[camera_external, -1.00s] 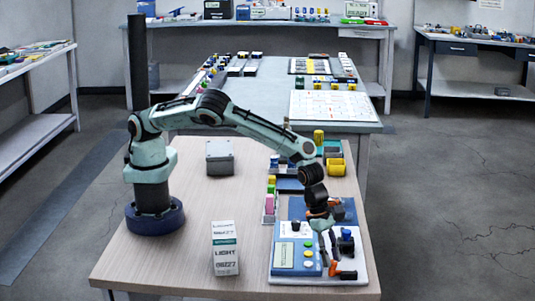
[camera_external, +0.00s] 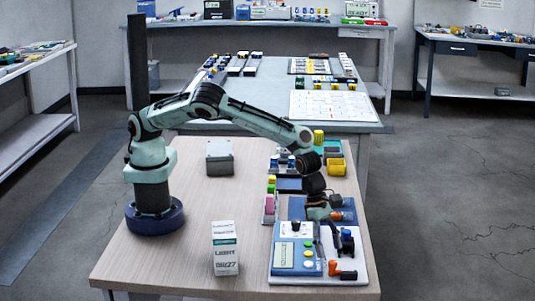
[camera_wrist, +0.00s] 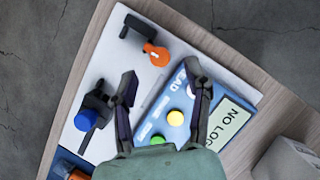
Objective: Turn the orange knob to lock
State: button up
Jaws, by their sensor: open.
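The orange knob (camera_external: 335,267) is at the front right of a white panel board (camera_external: 290,279). In the wrist view the orange knob (camera_wrist: 157,54) lies beyond my fingertips, beside a dark bracket. My gripper (camera_external: 327,240) is above the board, behind the knob and apart from it. A display (camera_wrist: 228,122) there shows partly hidden text, "NO LOC".
A white box (camera_external: 225,248) stands left of the board. A grey box (camera_external: 220,157) sits farther back. The table between is clear.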

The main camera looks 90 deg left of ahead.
jog(key=v, duration=0.9)
jog(key=shift+r, duration=0.2)
jog(key=shift+s, duration=0.1)
